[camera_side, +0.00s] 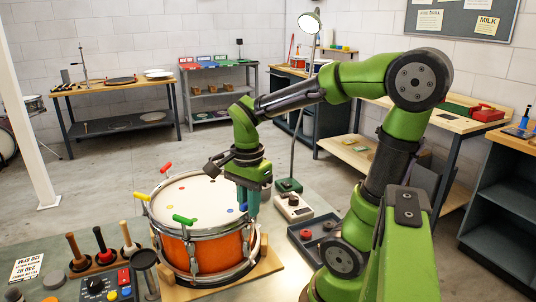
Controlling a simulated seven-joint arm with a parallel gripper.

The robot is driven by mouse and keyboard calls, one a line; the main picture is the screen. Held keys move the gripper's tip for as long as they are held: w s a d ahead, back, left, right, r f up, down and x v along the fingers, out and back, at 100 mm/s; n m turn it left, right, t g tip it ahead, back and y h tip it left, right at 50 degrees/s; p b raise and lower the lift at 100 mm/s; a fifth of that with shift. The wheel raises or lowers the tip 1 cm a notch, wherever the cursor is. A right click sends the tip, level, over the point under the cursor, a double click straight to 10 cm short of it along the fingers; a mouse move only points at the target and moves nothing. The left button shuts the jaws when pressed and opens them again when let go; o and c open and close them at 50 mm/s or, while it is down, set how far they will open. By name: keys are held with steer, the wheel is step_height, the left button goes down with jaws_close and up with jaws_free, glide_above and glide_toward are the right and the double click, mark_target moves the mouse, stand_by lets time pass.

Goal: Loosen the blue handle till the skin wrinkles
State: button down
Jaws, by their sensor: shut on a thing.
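An orange drum (205,256) with chrome hoops and a pale skin (195,195) sits in a wooden cradle (262,268) on the bench. Coloured handles stand around its rim: red (166,167) at the back, yellow (141,196) at the left and green (184,219) at the front. My gripper (249,204) points down at the drum's right rim, shut on the blue handle (242,198), which is mostly hidden by the fingers. Small coloured dots mark the skin. The skin looks smooth; I cannot make out wrinkles at this size.
Mallets (103,244) in a stand and a control box (100,289) with a dial are at the front left. A dark tray (312,240), a white device (293,208) and a lamp foot (288,187) lie right of the drum. Space above the skin's left half is clear.

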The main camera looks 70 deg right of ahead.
stand_by(0.4)
steer(key=c, duration=1.2)
jaws_free()
steer(key=shift+o, duration=0.2)
step_height(320, 180, up, 17)
steer(key=w+a+f+n+t+y, duration=0.1)
steer(key=a+f+n+t, duration=0.6)
steer(key=n, duration=1)
steer(key=a+f+y, duration=0.1)
steer(key=a+f, duration=0.2)
steer(key=f, duration=0.1)
